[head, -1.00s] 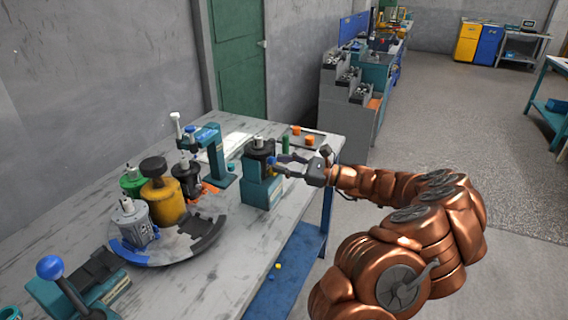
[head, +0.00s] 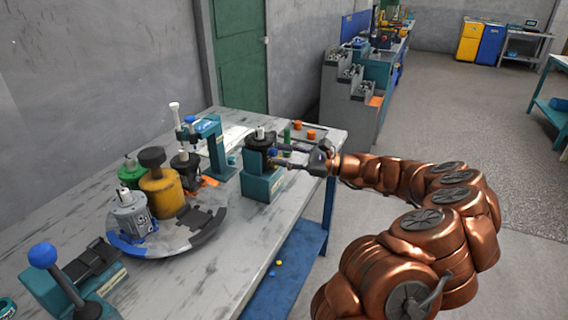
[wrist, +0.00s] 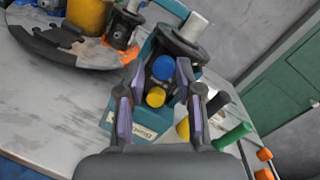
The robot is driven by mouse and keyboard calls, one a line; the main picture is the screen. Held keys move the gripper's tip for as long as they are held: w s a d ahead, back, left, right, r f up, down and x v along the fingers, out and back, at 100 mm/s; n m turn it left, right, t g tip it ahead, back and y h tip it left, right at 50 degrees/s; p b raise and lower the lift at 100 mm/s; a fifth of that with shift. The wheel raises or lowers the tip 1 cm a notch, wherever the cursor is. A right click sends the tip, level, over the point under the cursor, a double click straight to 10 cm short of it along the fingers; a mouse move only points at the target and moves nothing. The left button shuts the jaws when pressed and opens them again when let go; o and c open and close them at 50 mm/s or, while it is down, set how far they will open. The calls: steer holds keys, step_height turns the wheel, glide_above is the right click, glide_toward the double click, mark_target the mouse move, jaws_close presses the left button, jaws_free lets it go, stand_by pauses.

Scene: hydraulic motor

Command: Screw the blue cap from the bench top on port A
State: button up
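A dark motor (head: 260,144) with a light shaft stands on a teal block (head: 262,184) near the bench's right edge. In the wrist view, a blue cap (wrist: 162,68) sits at the upper port on the motor's front face. A yellow cap (wrist: 156,97) sits just below it. My gripper (wrist: 161,72) is open, with one finger on each side of the blue cap and visible gaps to it. In the head view, my gripper (head: 282,158) reaches in from the right at the motor. I cannot read port letters or see the cap's threads.
A round turntable (head: 206,228) with several motors stands left of the block. A teal press (head: 217,158) is behind. A tray (head: 322,141) with orange caps and a green cylinder (wrist: 232,136) lie beyond the motor. Small blue and yellow pieces lie on the lower blue shelf (head: 290,290).

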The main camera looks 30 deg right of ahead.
steer(key=shift+f+n+b, duration=0.25)
steer(key=shift+n+b, duration=0.5)
steer(key=shift+n, duration=0.05)
steer(key=shift+r+g, duration=0.25)
steer(key=shift+g, duration=0.05)
steer(key=shift+a, duration=0.1)
steer(key=shift+c, duration=0.2)
jaws_close()
steer(key=shift+f, duration=0.1)
steer(key=shift+a+f+n, duration=0.1)
steer(key=shift+a+n, duration=0.05)
steer(key=shift+n, duration=0.15)
steer(key=shift+m+p, duration=0.5)
steer(key=shift+p, duration=0.3)
steer(key=shift+o, duration=0.2)
jaws_free()
